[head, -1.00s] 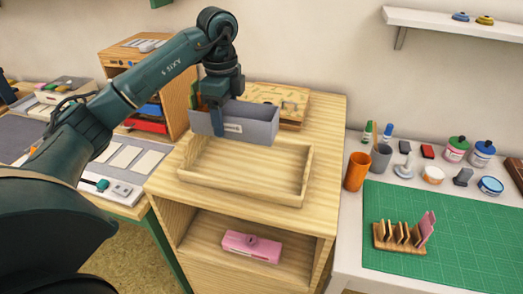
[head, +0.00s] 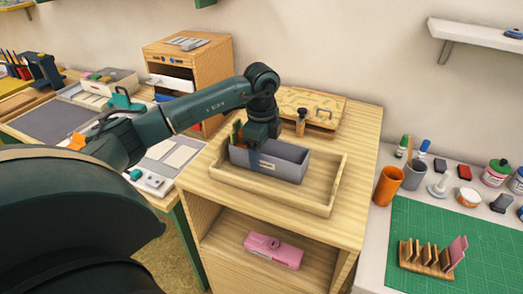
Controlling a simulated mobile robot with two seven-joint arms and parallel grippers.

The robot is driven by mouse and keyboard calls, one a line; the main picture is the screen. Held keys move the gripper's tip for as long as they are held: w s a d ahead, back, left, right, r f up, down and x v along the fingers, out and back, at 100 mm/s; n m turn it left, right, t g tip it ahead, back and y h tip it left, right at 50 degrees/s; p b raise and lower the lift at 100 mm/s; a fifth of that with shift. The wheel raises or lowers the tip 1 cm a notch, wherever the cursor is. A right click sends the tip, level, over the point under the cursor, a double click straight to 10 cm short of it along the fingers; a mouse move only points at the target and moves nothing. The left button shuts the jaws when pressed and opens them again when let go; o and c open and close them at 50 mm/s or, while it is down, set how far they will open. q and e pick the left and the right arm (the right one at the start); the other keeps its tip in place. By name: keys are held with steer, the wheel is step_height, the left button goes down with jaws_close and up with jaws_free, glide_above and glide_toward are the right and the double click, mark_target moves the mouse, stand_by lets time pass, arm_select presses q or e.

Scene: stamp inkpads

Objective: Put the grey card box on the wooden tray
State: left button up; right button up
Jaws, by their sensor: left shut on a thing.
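The grey card box (head: 285,167) is open-topped, with a small label on its front wall. It is level and inside the outline of the wooden tray (head: 326,196), toward its back left. I cannot tell whether its base touches the tray floor. The tray is shallow and pale, on top of the wooden cabinet. My left gripper (head: 256,158) is shut on the box's front wall, left of its middle, and hides part of it. My right gripper is not in view.
A wooden board with a handle (head: 318,103) lies behind the tray. A pink box (head: 273,250) sits on the shelf below. To the right are an orange cup (head: 387,187), a green mat (head: 420,222) and a card rack (head: 428,258). The tray's right part is bare.

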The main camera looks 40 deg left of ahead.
arm_select(q)
steer(key=shift+f, duration=0.15)
steer(key=o, duration=1)
